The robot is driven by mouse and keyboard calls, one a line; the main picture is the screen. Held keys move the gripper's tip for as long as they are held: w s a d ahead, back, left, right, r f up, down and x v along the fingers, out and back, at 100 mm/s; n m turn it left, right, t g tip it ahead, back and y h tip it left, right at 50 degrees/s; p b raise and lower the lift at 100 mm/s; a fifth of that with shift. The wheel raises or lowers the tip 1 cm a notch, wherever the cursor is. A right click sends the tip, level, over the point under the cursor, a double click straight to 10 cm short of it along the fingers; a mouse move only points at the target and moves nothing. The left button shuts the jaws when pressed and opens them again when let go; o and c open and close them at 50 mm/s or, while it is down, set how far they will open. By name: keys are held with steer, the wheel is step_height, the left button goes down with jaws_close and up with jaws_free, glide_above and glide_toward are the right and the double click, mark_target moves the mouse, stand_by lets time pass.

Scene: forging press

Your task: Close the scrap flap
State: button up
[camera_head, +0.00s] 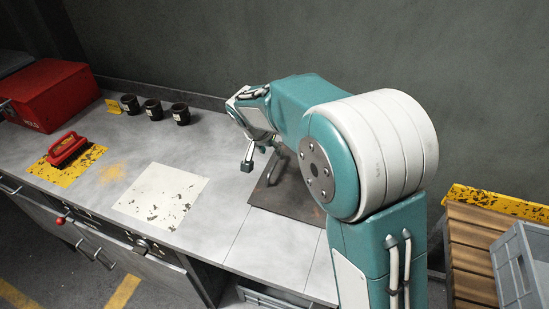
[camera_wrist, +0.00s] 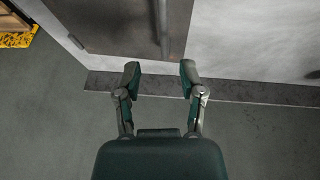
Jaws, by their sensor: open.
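The scrap flap looks like a dark brown metal panel (camera_head: 287,201) in the bench top, partly hidden behind my arm. A grey bar shows at its far-left side in the head view. The panel also appears at the top of the wrist view (camera_wrist: 115,25), with the bar (camera_wrist: 165,22) along its right side. I cannot tell how far the panel is tilted. My gripper (camera_head: 259,158) is above the bench by the panel's far-left corner. In the wrist view my gripper (camera_wrist: 159,77) has its fingers apart with nothing between them; the bar's end lies beyond the gap.
A grey crate (camera_head: 523,265) and wooden pallet (camera_head: 470,245) are right. The wall is behind.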

mark_target(275, 162)
steer(key=x, duration=0.3)
steer(key=a+x, duration=0.1)
steer(key=x, duration=0.1)
steer(key=shift+w+f, duration=0.1)
steer(key=shift+f, duration=0.25)
steer(key=shift+w+d+f, duration=0.1)
steer(key=shift+d+f, duration=0.2)
steer(key=shift+d, duration=0.2)
steer(key=shift+a, duration=0.1)
steer(key=c, duration=0.7)
steer(key=shift+a, duration=0.1)
jaws_close()
